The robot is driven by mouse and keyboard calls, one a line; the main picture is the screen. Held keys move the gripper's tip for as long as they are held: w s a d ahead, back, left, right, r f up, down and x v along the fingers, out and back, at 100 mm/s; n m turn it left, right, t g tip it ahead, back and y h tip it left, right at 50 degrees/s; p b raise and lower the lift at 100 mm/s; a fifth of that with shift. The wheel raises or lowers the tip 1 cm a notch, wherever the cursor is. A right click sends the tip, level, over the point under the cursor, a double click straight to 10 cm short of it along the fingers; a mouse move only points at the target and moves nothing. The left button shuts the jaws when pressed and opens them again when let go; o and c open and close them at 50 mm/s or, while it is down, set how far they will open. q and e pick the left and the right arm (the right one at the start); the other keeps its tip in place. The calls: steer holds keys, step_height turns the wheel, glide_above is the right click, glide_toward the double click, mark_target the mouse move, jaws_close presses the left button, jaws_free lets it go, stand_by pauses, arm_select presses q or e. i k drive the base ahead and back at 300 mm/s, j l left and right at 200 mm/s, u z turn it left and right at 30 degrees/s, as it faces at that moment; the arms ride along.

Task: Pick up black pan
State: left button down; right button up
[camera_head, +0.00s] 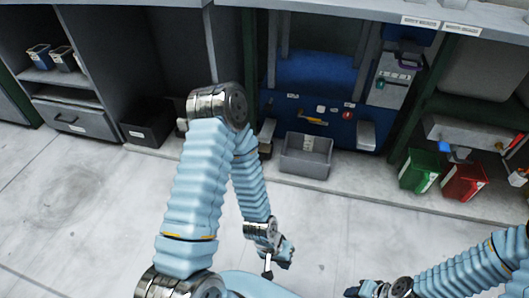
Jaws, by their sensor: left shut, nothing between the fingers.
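No black pan can be made out for certain. A black open box (148,128) with a white label stands at the foot of the shelving on the left. A small dark object (517,178) at the right edge is too small to tell. My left gripper (268,272) is shut and empty, low in the middle of the view, well apart from both. My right gripper (354,291) is at the bottom edge, partly cut off, and its fingers are too small to read.
A grey bin (305,156) stands below a blue tool panel (340,130). A green bin (420,170) and a red bin (465,182) stand to the right. A grey drawer (72,118) is at the left. The pale floor (80,215) is clear.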

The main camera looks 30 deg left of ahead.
mark_target(266, 150)
steer(key=u, duration=1.95)
steer(key=i+z, duration=0.1)
steer(key=z, duration=0.4)
steer(key=i+j+z, duration=0.1)
steer(key=z, duration=0.4)
steer(key=i+j+z, duration=0.1)
steer(key=j+z, duration=0.15)
steer(key=z, duration=0.2)
steer(key=i+j+z, duration=0.15)
steer(key=j, duration=0.2)
steer(key=i+j+z, duration=0.15)
steer(key=j, duration=0.25)
steer(key=i+j+z, duration=0.15)
steer(key=j, duration=0.3)
steer(key=i+j+z, duration=0.1)
steer(key=j, duration=0.3)
steer(key=i+j+z, duration=0.15)
steer(key=j, duration=0.3)
steer(key=i+j, duration=0.15)
steer(key=j, duration=0.2)
steer(key=i+j, duration=0.1)
steer(key=j, duration=0.25)
